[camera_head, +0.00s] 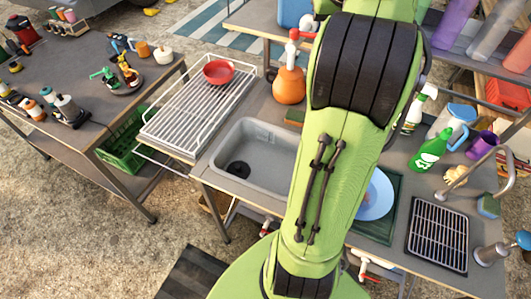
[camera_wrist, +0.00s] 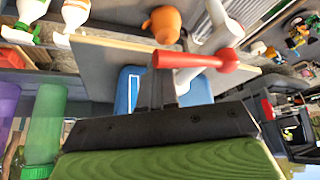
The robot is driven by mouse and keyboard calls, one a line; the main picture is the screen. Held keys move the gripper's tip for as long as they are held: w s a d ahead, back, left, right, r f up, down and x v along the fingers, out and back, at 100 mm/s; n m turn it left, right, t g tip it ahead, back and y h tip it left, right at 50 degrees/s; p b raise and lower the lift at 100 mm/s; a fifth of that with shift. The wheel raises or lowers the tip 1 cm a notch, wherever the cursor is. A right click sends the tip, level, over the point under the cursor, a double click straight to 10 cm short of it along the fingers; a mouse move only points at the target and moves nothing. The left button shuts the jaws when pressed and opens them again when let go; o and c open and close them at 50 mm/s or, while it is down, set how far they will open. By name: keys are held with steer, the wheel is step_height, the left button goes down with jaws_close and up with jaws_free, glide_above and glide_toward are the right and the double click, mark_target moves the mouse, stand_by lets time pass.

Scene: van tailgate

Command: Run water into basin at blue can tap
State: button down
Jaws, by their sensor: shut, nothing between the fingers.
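The blue can (camera_head: 294,12) stands at the back of the counter, partly hidden by my arm. In the wrist view the blue can (camera_wrist: 190,90) shows behind a white tap (camera_wrist: 212,36) with a red lever (camera_wrist: 205,60). My gripper (camera_wrist: 162,78) is shut and empty, its dark fingers close to the left end of the lever; I cannot tell whether they touch. In the head view my arm hides the gripper. The grey sink basin (camera_head: 262,140) is set in the counter, with a dark drain. I see no running water.
A red bowl (camera_head: 218,72) sits on the wire draining rack (camera_head: 180,118) left of the basin. An orange jug (camera_head: 289,86) stands behind the basin. A green spray bottle (camera_head: 432,150) and a blue plate (camera_head: 374,200) are to the right of my arm.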

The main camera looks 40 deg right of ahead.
steer(key=shift+f, duration=0.3)
steer(key=shift+a, duration=0.1)
steer(key=s+a+r, duration=0.1)
steer(key=a+r, duration=0.3)
steer(key=a, duration=0.2)
steer(key=shift+s+a+r, duration=0.2)
steer(key=shift+s+r, duration=0.1)
stand_by(1.4)
steer(key=w+a+f+b, duration=0.2)
steer(key=a+f+b, duration=0.2)
steer(key=b, duration=0.4)
steer(key=shift+w+a+f, duration=0.25)
steer(key=shift+w+a, duration=0.05)
steer(key=shift+a, duration=0.4)
